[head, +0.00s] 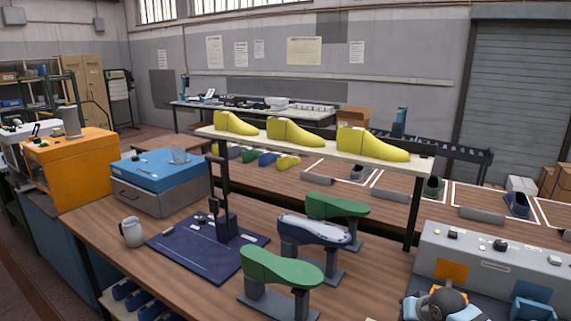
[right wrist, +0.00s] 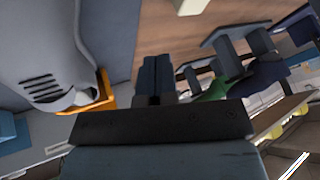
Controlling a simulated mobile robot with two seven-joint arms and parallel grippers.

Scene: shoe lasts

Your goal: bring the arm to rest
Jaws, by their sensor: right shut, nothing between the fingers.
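My right gripper (right wrist: 154,76) is in the right wrist view. Its dark fingers are together, with nothing between them. A wooden surface, grey stands (right wrist: 228,45) and part of a green shoe last (right wrist: 212,90) show beyond it, apart from the fingers. In the head view a blue and dark grey piece at the bottom right edge seems to be part of my right arm; no fingers show there. My left gripper is not in view.
Three yellow lasts (head: 289,133) stand on a raised shelf (head: 228,137). Green lasts (head: 280,268) and a dark blue one (head: 313,230) sit on stands on the workbench (head: 187,282). A grey control box (head: 497,262) is at right, a mug (head: 132,232) at left.

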